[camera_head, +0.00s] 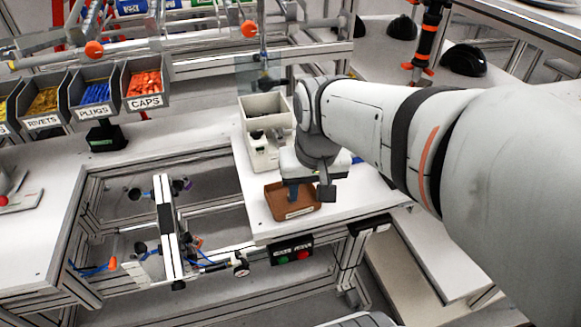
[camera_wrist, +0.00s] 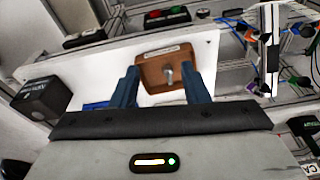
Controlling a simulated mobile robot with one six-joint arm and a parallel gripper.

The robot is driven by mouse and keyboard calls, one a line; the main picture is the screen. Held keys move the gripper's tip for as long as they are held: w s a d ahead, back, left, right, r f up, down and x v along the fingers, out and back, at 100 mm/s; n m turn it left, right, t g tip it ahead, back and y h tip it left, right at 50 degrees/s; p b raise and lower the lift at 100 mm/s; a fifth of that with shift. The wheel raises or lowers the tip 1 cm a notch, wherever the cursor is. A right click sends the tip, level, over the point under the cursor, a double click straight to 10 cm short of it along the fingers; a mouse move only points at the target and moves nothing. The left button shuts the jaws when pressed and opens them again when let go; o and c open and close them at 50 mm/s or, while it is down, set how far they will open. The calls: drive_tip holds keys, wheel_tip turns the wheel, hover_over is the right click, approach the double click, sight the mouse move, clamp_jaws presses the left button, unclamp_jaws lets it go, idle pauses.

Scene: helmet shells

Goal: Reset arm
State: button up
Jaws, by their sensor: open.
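My gripper (camera_head: 309,192) is over the right part of a white worktop (camera_head: 345,205), close above a small brown tray (camera_head: 280,206). In the wrist view its two blue fingers (camera_wrist: 161,88) are apart, with the brown tray (camera_wrist: 150,57) beyond them. A small grey metal piece (camera_wrist: 168,75) shows in the tray, between the fingertips in the picture. Nothing shows held in the fingers. My forearm crosses the right side of the head view and hides part of the worktop behind it.
A beige machine with a hopper (camera_head: 264,118) stands behind the gripper. Labelled bins of rivets (camera_head: 42,104), plugs (camera_head: 95,92) and caps (camera_head: 144,83) stand at the left. Black helmet shells (camera_head: 464,60) lie at the back right. A button box (camera_head: 291,253) is on the worktop's front edge.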

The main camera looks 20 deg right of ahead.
drive_tip(key=s, duration=0.1)
drive_tip(key=s+f, duration=0.1)
drive_tip(key=s+a+n, duration=0.1)
drive_tip(key=shift+s+f+t, duration=0.25)
drive_tip(key=shift+f+t, duration=0.1)
drive_tip(key=shift+t, duration=0.05)
drive_tip(key=shift+d, duration=0.1)
drive_tip(key=shift+c, duration=0.4)
